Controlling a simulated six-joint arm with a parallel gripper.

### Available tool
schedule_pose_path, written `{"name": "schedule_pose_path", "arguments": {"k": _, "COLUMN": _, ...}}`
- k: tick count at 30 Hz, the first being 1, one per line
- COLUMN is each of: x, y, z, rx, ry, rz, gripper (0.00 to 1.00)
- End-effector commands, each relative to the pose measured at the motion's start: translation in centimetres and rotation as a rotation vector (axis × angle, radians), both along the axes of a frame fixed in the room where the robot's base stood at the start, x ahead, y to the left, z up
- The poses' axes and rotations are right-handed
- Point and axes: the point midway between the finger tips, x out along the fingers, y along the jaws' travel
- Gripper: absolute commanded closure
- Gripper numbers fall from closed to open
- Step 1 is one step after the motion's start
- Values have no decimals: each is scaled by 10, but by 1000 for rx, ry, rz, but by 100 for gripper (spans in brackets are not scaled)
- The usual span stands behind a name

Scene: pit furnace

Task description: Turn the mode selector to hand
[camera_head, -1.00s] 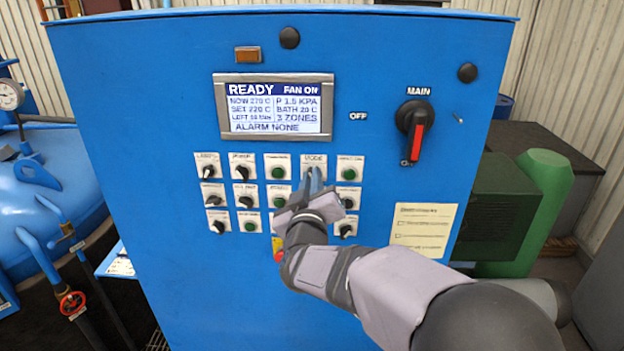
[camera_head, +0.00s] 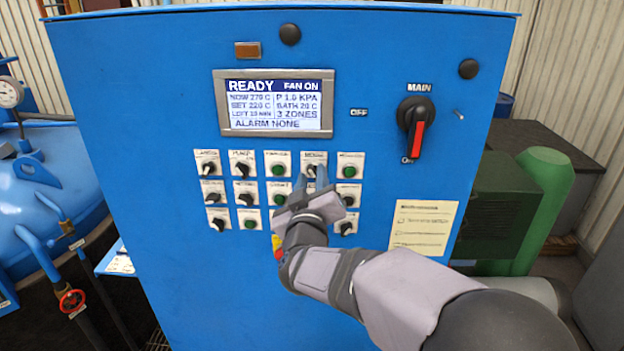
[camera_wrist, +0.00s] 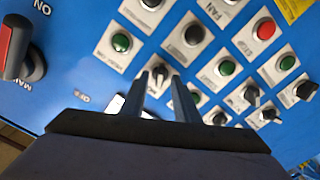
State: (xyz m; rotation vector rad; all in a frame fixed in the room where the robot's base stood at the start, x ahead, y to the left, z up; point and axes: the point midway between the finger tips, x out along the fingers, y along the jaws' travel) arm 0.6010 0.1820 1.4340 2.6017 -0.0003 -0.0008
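The mode selector (camera_head: 312,167) is a small dark knob on a white plate under a "MODE" label, in the top row of the blue panel's controls. It also shows in the wrist view (camera_wrist: 158,77), just ahead of and between my fingertips. My gripper (camera_head: 312,179) is open, its two fingers apart on either side of the knob and pointing at it. I see a gap between the fingers and cannot tell any contact. The knob's pointer direction and the position words are too small to read surely. My fingers partly hide the plate's lower part.
Other knobs and green buttons (camera_head: 277,171) sit close around the selector. A display (camera_head: 275,105) above reads READY, FAN ON, ALARM NONE. A red-handled main switch (camera_head: 416,130) stands out at right. A yellow-backed red button (camera_head: 277,250) is partly hidden beside my wrist.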

Motion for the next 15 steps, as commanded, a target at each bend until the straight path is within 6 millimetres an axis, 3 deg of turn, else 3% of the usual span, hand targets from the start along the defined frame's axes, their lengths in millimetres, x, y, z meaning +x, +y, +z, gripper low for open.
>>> {"name": "schedule_pose_path", "arguments": {"k": 15, "x": -57, "y": 1, "z": -1, "rx": 0, "ry": -1, "rz": 3, "gripper": 72}}
